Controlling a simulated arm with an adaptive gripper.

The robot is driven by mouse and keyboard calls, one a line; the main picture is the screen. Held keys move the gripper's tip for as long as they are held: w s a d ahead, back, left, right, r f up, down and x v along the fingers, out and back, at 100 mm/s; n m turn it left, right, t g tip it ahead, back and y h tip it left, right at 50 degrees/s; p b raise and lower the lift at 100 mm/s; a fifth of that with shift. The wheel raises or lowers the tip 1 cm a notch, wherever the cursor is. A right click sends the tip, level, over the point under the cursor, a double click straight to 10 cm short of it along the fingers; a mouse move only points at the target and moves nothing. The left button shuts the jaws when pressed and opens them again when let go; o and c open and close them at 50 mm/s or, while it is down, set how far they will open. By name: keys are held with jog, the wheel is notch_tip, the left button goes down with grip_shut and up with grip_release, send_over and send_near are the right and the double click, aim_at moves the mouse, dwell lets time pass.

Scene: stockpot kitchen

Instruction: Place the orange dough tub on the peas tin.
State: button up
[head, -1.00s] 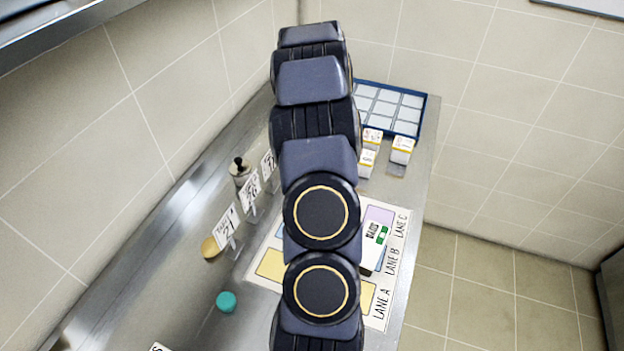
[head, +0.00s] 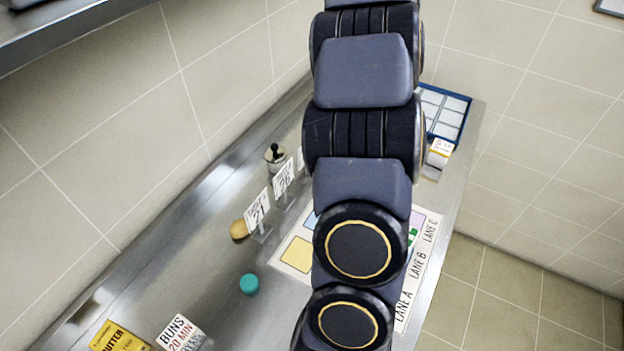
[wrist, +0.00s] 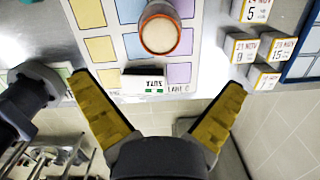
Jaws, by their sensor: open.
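I cannot make out the peas tin in either view.
A white box (wrist: 144,83) with dark lettering and green marks lies near the mat (wrist: 207,12) edge. Several small dated boxes (wrist: 240,48) stand beside a blue-framed tray (head: 468,118). A teal round item (head: 249,284) and number cards (head: 257,210) stand on the steel counter.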

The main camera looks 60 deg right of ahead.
jog(key=shift+a, duration=0.1)
jog(key=w+a+r+n, duration=0.2)
jog(key=w+a+n, duration=0.2)
jog(key=a+n, duration=0.15)
jog(key=w+a+r+n, duration=0.3)
jog(key=w+a+n, duration=0.1)
jog(key=a, duration=0.3)
jog(key=a+r+n+g+y, duration=0.1)
jog(key=a+r+n+g, duration=0.1)
jog(key=a+n, duration=1.15)
jog(key=s+a+n+g+h, duration=0.1)
jog(key=s+a+n, duration=0.9)
jog(key=a+n, duration=0.4)
jog(key=shift+s+r+n, duration=0.25)
jog(key=shift+n, duration=0.35)
